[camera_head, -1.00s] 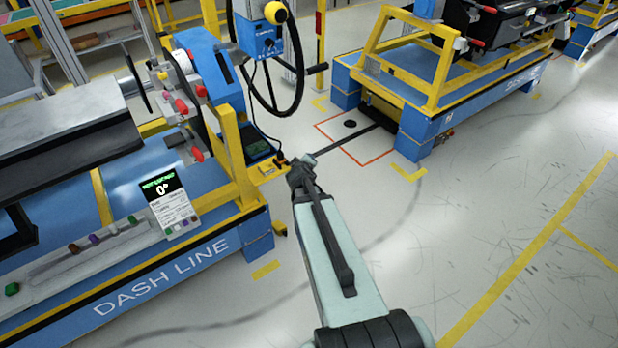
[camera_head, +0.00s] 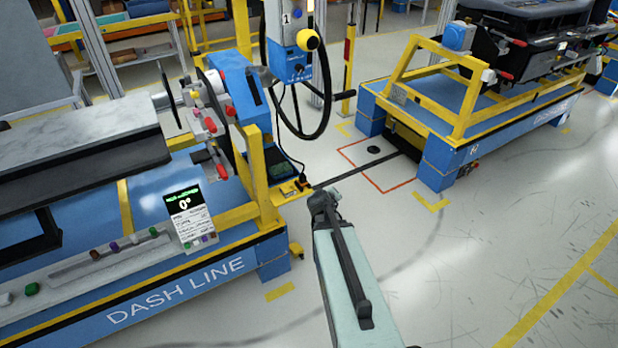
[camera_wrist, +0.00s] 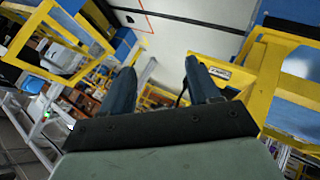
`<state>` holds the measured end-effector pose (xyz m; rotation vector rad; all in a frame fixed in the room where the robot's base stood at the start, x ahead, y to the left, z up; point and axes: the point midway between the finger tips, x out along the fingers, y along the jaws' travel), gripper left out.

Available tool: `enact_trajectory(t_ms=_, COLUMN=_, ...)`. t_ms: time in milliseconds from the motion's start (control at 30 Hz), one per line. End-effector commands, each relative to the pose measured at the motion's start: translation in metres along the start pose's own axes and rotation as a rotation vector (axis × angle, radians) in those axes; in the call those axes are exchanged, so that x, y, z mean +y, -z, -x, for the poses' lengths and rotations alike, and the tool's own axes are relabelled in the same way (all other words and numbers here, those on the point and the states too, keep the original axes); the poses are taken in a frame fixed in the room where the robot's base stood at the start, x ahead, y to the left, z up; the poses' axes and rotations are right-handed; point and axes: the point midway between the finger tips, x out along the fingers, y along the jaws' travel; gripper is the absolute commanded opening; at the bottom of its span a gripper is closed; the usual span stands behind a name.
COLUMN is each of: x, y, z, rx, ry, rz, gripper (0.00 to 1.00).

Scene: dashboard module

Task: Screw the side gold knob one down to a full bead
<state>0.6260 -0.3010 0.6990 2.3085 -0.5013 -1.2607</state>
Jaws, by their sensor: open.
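I cannot make out with certainty a side gold knob in either view. A yellow round knob (camera_head: 308,40) sits on the side of a blue hanging control box (camera_head: 289,64); I cannot tell whether it is the one meant. My gripper (camera_wrist: 160,76) is open in the wrist view, with two dark fingers apart and nothing between them. In the head view my arm reaches out over the open floor, right of the dash line station (camera_head: 180,293), and its fingers are too small to read. My gripper touches nothing visible.
The dash line station carries a dark-edged dashboard module (camera_head: 70,140), red-handled clamps (camera_head: 208,123), a display sheet reading 0° (camera_head: 188,215) and a tray (camera_head: 120,256) with small coloured pieces. A black wheel (camera_head: 300,110) stands behind. A second blue-yellow cart (camera_head: 440,150) stands right.

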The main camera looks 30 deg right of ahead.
Motion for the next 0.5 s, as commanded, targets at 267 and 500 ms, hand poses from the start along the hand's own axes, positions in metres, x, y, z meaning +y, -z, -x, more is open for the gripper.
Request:
enact_trajectory(t_ms=267, x=0.015, y=0.042, z=0.003, rx=0.180, ry=-0.079, rz=0.124, gripper=0.61)
enact_trajectory(t_ms=500, x=0.016, y=0.105, z=0.025, rx=0.497, ry=-0.150, rz=0.312, gripper=0.61)
